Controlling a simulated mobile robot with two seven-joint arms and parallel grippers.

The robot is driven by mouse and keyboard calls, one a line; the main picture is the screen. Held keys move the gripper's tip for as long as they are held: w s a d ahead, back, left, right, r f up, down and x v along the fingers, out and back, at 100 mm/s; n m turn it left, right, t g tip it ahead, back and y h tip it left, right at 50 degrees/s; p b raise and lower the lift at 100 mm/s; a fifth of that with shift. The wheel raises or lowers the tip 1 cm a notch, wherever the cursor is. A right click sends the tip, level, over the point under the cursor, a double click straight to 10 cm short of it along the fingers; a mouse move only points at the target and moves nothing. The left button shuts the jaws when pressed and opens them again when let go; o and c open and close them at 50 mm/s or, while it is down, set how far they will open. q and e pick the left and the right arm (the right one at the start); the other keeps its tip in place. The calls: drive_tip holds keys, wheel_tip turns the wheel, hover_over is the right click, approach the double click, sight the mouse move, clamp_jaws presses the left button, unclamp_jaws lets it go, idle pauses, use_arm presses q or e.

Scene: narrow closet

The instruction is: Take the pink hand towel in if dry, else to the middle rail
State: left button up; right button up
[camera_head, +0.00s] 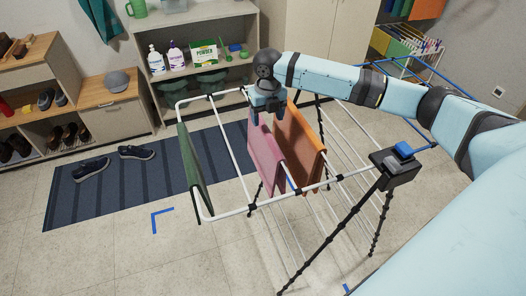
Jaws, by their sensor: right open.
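The pink hand towel (266,162) hangs folded over a rail of the white drying rack (236,211), between a green towel and an orange towel. My right gripper (267,112) is open, pointing down at the far upper end of the pink towel. The gripper partly hides that end, and I cannot tell whether the fingers touch the cloth. Whether the towel is dry does not show. My left gripper is not in view.
The orange towel (303,142) hangs close to the right of the pink one. The green towel (194,165) hangs at the rack's left end. A black box with a blue top (391,166) sits on the rack's near right corner. Shelves with bottles (175,55) stand behind.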

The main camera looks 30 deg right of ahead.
sight(266, 131)
wheel_tip(266, 131, down, 8)
drive_tip(key=shift+w+a+f+p, duration=0.15)
drive_tip(key=shift+f+p, duration=0.1)
drive_tip(key=shift+p, duration=0.45)
clamp_jaws()
